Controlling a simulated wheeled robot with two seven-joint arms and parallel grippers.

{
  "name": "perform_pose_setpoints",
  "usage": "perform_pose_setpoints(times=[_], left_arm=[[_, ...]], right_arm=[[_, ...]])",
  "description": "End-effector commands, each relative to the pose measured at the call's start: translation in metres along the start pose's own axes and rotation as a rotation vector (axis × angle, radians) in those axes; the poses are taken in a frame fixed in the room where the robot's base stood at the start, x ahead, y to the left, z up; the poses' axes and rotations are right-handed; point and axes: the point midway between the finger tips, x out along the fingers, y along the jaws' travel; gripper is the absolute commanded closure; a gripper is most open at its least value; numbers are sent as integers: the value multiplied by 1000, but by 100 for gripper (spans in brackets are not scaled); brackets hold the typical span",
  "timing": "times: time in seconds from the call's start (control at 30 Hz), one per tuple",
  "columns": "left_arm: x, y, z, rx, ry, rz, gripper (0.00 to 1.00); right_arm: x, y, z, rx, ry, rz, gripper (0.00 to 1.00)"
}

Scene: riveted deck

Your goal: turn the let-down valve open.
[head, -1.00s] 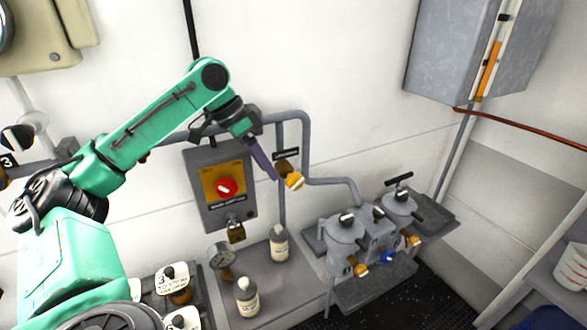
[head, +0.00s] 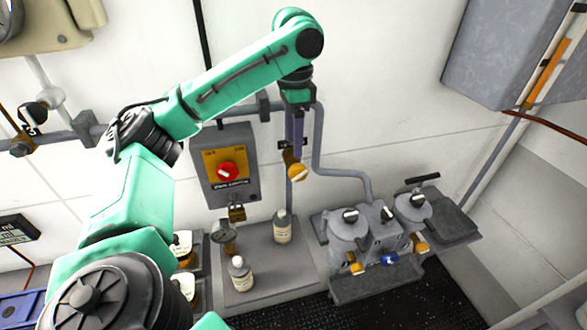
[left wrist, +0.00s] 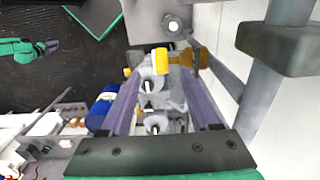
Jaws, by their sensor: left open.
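The valve with a yellow handle (head: 298,173) and brass body sits on the grey wall pipe, right of the red-switch box; I take it as the let-down valve. It also shows in the left wrist view (left wrist: 160,60). My left gripper (head: 296,148) points down at it from above, its purple fingers open. In the left wrist view the fingers (left wrist: 160,85) stand on either side, with the yellow handle near the gap between their tips. Contact cannot be told. A teal arm part at the left wrist view's left edge may be my right arm; its jaws are unclear.
A box with a red switch (head: 229,171) and a padlock (head: 237,213) is left of the valve. Two bottles (head: 282,228) (head: 241,275) and a gauge (head: 223,232) stand below. Grey pots (head: 347,232) with yellow taps stand at the lower right. The grey pipe (head: 318,150) runs close beside my gripper.

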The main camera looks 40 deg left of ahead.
Motion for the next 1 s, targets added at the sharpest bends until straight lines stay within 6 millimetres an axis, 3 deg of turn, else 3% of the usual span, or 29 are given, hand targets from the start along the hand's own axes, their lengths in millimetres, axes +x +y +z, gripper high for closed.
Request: perform_pose_setpoints(times=[0.3,0.6,0.97,1.0], left_arm=[[44,0,0,0,-3,3,38],[84,0,0,0,0,2,38],[93,0,0,-2,3,-1,38],[93,0,0,-2,2,-1,41]], right_arm=[[-1,17,-31,-4,50,23,50],[-2,15,-16,-3,27,20,50],[-2,15,-16,-3,26,20,50],[-2,15,-16,-3,27,20,50]])
